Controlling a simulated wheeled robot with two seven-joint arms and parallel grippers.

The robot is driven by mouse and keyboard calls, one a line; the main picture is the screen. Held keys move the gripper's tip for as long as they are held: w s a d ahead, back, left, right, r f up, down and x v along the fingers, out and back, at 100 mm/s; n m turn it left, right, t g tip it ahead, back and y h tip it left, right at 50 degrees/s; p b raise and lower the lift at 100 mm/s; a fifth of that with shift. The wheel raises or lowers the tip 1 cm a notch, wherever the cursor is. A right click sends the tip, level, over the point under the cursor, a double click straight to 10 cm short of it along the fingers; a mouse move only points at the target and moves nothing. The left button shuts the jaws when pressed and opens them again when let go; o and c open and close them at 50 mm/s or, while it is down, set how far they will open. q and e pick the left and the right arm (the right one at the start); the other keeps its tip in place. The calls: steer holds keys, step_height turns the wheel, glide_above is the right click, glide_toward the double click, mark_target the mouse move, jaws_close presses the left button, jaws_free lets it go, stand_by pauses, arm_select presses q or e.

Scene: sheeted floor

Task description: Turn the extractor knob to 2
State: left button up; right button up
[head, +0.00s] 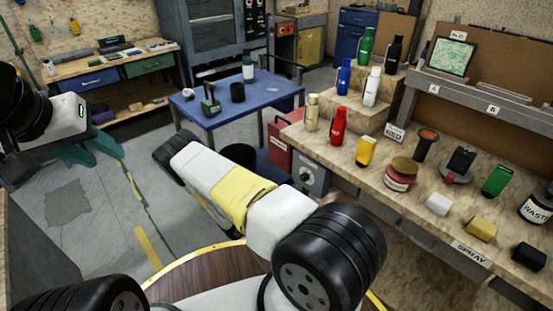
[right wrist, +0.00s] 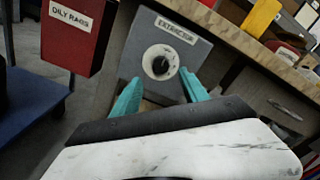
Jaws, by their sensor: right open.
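The grey extractor box (right wrist: 205,47) carries a label reading EXTRACTOR and hangs under the bench edge. Its black knob (right wrist: 160,65) sits on a round white dial; the dial's numbers and the knob's setting are too small to read. The box also shows in the head view (head: 320,172), partly behind my right arm. My right gripper (right wrist: 160,78) is open, with a teal finger to each side below the knob, pointing at the box; contact is not visible. My left gripper (head: 106,158) is at the far left above the floor, its teal fingers apart and empty.
A red oily rags bin (right wrist: 75,32) hangs left of the box. The bench (head: 345,160) above holds bottles, jars and blocks. A blue table (head: 270,95) stands behind. Open floor (head: 70,205) lies at the left.

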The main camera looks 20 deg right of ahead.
mark_target(302, 178)
steer(key=x, duration=0.7)
steer(key=shift+d, duration=0.35)
jaws_close()
